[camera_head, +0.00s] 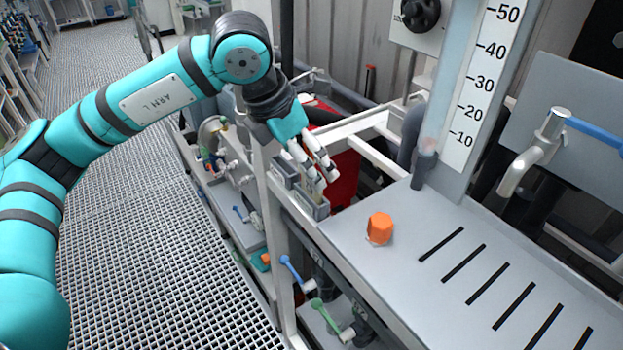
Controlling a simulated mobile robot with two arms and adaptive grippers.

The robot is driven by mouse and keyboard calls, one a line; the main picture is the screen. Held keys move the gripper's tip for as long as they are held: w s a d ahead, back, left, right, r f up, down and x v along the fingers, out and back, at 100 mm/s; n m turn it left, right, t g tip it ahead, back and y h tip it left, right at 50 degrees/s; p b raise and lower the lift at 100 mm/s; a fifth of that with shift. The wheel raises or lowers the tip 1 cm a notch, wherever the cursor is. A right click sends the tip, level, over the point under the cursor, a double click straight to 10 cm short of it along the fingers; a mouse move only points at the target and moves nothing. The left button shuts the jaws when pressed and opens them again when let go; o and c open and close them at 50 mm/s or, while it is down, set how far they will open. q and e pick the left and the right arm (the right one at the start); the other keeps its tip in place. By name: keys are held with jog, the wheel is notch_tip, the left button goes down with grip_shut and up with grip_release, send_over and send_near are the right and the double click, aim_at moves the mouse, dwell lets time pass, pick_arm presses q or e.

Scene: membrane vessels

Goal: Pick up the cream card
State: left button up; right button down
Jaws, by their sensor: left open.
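My left gripper (325,179) is open, its white fingers pointing down over a small grey holder (319,211) on the frame at the left end of the grey worktop. A pale cream piece, which looks like the cream card (308,190), stands in the holder beside the fingers. The fingers partly cover it, and I cannot tell whether they touch it. My right gripper is out of view.
An orange knob (380,227) stands on the slotted grey worktop (420,290). A scaled clear column (448,90) rises behind it, with a blue-handled tap (590,133) at the right. A red object (343,172) is behind the gripper. Grating floor (150,250) lies open at left.

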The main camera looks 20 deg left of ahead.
aim_at(311, 189)
pick_arm(q)
jog(key=p+x, duration=0.2)
jog(key=x, duration=0.1)
jog(key=shift+w+f, duration=0.1)
jog(key=shift+f, duration=0.1)
jog(key=shift+d+f, duration=0.1)
jog(key=shift+f, duration=0.25)
jog(key=c, duration=1.2)
jog(key=shift+o, duration=0.2)
jog(key=shift+w+r, duration=0.1)
